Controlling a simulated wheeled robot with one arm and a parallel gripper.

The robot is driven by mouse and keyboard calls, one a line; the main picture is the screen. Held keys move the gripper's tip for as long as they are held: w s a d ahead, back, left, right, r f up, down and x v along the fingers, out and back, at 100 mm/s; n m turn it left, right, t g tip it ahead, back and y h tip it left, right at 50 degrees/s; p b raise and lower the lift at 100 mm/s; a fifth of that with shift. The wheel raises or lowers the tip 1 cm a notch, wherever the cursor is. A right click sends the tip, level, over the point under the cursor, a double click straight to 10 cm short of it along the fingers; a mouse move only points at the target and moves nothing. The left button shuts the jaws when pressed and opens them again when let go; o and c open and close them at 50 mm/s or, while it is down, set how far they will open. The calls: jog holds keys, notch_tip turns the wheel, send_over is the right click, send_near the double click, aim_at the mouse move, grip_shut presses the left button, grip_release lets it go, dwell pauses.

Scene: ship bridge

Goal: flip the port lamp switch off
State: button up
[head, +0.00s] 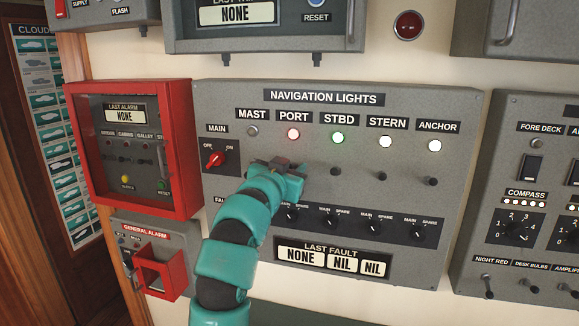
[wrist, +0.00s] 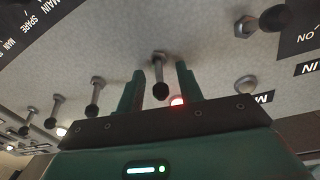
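The port lamp (head: 293,134) glows red under the PORT label (head: 292,116) on the grey navigation lights panel (head: 225,100). It also glows red in the wrist view (wrist: 177,101). The port switch (wrist: 160,76) is a small metal toggle with a dark tip. In the head view it is hidden behind my gripper (head: 280,165), which is at the panel below the lamp. In the wrist view my gripper (wrist: 162,85) is open, with one finger on each side of the port toggle and gaps showing between. I cannot tell how deep the toggle sits between the fingers.
The starboard switch (head: 335,171), stern switch (head: 382,176) and anchor switch (head: 432,181) stick out in a row to the right. The red main knob (head: 215,160) is to the left. A red-framed alarm box (head: 183,150) stands out left of the panel.

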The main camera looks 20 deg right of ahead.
grip_shut()
